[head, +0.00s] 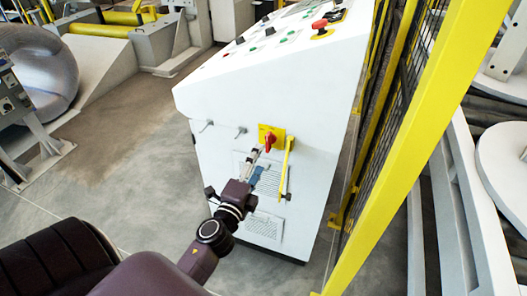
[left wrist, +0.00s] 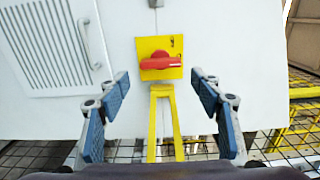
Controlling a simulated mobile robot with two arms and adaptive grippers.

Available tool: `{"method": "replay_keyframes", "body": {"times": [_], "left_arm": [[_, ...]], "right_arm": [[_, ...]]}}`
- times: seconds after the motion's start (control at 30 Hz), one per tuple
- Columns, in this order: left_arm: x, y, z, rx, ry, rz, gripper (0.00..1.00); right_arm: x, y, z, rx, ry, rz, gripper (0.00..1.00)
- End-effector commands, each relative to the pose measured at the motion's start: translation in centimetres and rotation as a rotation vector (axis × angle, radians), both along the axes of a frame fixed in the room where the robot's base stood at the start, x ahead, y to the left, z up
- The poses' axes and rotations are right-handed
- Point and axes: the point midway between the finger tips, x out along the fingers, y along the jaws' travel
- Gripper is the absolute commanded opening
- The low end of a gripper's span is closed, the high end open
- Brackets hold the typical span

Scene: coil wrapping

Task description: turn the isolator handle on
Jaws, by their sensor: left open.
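The red isolator handle (head: 269,142) sits on a yellow plate (head: 278,132) on the side of the white control cabinet (head: 225,140). In the left wrist view the handle (left wrist: 159,62) lies level across its yellow plate (left wrist: 160,45). Small marks on the plate are too small to read. My left gripper (head: 262,170) is open just in front of the plate, apart from the handle. In the left wrist view its blue-padded fingers (left wrist: 160,80) stand wide, one to each side, with the handle centred ahead. My right gripper is not in view.
A yellow bar (head: 286,165) hangs by the plate and lies between my fingers in the left wrist view (left wrist: 153,125). A vent grille (left wrist: 45,45) is on the cabinet. A yellow-framed mesh fence (head: 410,150) stands right. The floor (head: 120,170) left of the cabinet is clear.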

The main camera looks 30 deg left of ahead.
Motion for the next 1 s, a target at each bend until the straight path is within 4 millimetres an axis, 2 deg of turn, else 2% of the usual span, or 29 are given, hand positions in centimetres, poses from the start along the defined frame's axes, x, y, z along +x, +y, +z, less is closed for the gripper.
{"method": "replay_keyframes", "body": {"times": [0.1, 0.3, 0.93, 1.0], "left_arm": [[-2.2, -0.5, -0.1, -0.004, 0.002, 0.003, 0.59], [-4.0, -1.0, 0.0, 0.000, 0.001, 0.001, 0.59], [-4.4, -1.0, 0.0, 0.001, 0.000, 0.000, 0.59], [-4.4, -1.1, -0.5, -0.010, 0.007, -0.001, 0.59]], "right_arm": [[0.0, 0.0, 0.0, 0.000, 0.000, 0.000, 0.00], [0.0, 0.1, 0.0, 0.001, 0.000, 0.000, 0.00], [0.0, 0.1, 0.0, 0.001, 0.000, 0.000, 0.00], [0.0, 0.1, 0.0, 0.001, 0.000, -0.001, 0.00]]}}
